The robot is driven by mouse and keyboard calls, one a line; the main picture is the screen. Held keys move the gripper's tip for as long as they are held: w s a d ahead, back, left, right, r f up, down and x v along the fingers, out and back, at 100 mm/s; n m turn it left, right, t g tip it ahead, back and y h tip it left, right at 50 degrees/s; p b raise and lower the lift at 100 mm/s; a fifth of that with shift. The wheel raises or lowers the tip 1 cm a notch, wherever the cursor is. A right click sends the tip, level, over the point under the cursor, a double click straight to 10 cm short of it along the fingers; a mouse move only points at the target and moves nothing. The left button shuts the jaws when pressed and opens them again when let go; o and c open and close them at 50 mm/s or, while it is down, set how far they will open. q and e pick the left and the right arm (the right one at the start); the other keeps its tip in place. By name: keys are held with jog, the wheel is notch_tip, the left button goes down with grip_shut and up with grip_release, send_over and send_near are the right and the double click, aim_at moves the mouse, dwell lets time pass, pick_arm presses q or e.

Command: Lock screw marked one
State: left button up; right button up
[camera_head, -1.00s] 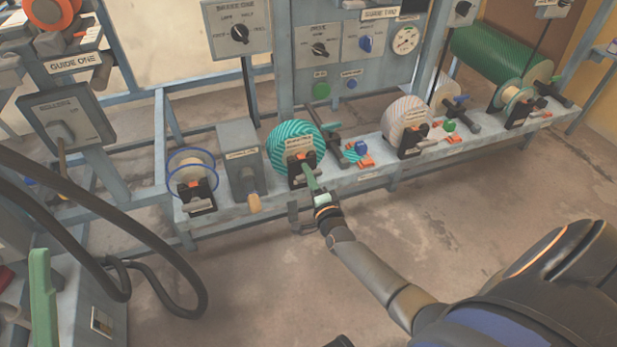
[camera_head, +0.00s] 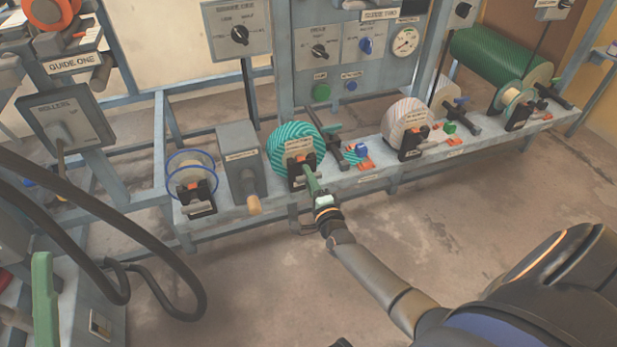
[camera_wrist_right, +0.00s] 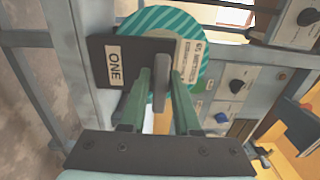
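The screw (camera_wrist_right: 160,95) has a grey flat tab standing in front of a dark bracket labelled ONE (camera_wrist_right: 114,66). My right gripper (camera_wrist_right: 163,85) has its two green fingers on either side of the tab, close against it, and looks shut on it. In the head view my right gripper (camera_head: 313,185) reaches the front of the bracket of the teal-striped roll (camera_head: 283,146), and it hides the screw there. The striped roll also shows behind the bracket in the wrist view (camera_wrist_right: 160,20).
The roll stands on a grey-blue bench rail (camera_head: 350,178). To its left are a grey box with a wooden knob (camera_head: 254,206) and a blue-rimmed spool (camera_head: 190,163). To its right is a pale roll (camera_head: 402,122). Black hoses (camera_head: 160,265) loop at left. The floor in front is clear.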

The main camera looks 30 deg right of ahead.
jog(key=shift+o, duration=1.3)
jog(key=p+v, duration=0.4)
jog(key=v, duration=0.8)
jog(key=shift+s+a, duration=0.15)
jog(key=shift+s, duration=0.1)
jog(key=shift+r, duration=0.1)
